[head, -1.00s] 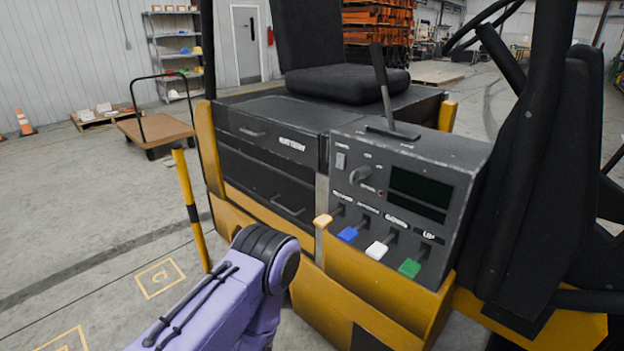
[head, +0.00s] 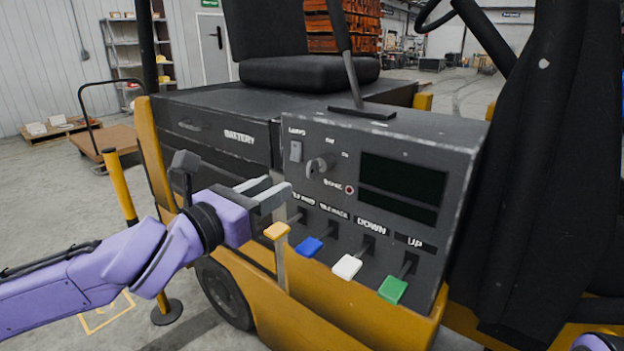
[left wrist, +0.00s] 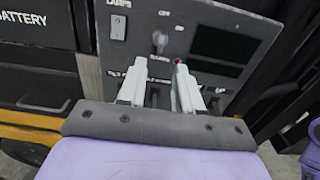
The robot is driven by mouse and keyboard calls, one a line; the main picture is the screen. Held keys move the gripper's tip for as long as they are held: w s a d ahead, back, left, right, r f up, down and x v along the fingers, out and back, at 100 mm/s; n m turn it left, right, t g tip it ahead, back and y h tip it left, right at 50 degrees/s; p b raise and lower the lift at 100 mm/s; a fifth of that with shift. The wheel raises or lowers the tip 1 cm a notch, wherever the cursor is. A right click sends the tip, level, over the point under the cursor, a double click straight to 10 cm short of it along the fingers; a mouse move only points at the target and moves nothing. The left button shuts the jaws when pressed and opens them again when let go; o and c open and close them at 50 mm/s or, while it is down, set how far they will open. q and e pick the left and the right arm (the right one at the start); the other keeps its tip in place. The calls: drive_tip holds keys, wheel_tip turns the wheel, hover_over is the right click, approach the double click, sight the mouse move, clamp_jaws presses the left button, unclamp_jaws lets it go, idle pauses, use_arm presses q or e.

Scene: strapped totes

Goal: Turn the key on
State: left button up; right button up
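The grey key (head: 320,165) sits in its switch on the upper left of the dark control panel (head: 405,147), beside the lamps switch (head: 296,151). The key also shows in the left wrist view (left wrist: 159,41), just beyond the fingertips. My left gripper (head: 272,186) is left of and below the key, apart from it. In the left wrist view its two pale fingers (left wrist: 160,66) stand apart with nothing between them, pointing toward the key. My right gripper is out of view; only a bit of purple arm shows at the lower right.
A tall black lever (head: 343,50) stands on top of the panel. A yellow post (head: 120,187) stands at left.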

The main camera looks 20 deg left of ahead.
sight(308, 170)
use_arm(q)
drive_tip(key=p+x, duration=0.2)
drive_tip(key=x, duration=0.2)
drive_tip(key=shift+d+r, duration=0.1)
drive_tip(key=shift+d, duration=0.05)
drive_tip(key=x, duration=0.5)
drive_tip(key=shift+p, duration=0.35)
drive_tip(key=shift+w, duration=0.3)
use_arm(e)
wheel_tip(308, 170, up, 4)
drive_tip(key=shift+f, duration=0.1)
use_arm(q)
clamp_jaws()
